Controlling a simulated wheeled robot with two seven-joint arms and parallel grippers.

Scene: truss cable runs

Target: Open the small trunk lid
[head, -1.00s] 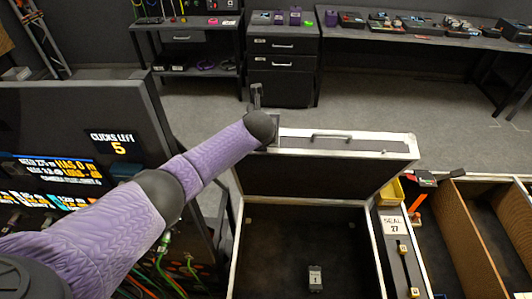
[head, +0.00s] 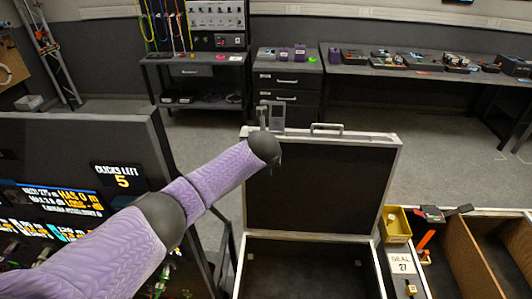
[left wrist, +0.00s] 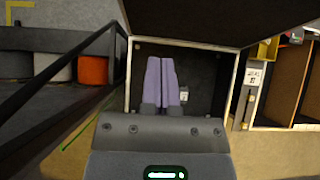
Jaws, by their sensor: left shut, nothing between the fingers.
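The small trunk's lid (head: 322,180) stands raised and nearly upright at the back of the trunk, with its dark inside facing me. A handle sits on its pale top edge. The trunk's box (head: 300,268) is open and dark inside, and its floor shows in the left wrist view (left wrist: 200,75). My left arm reaches to the lid's top left corner. My right gripper is out of view.
A dark screen panel (head: 85,190) stands close on the left. On the right are a yellow bin (head: 397,225), a "SEAL 27" label (head: 402,262) and an open case with brown dividers (head: 480,245). Benches line the back wall, with clear floor before them.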

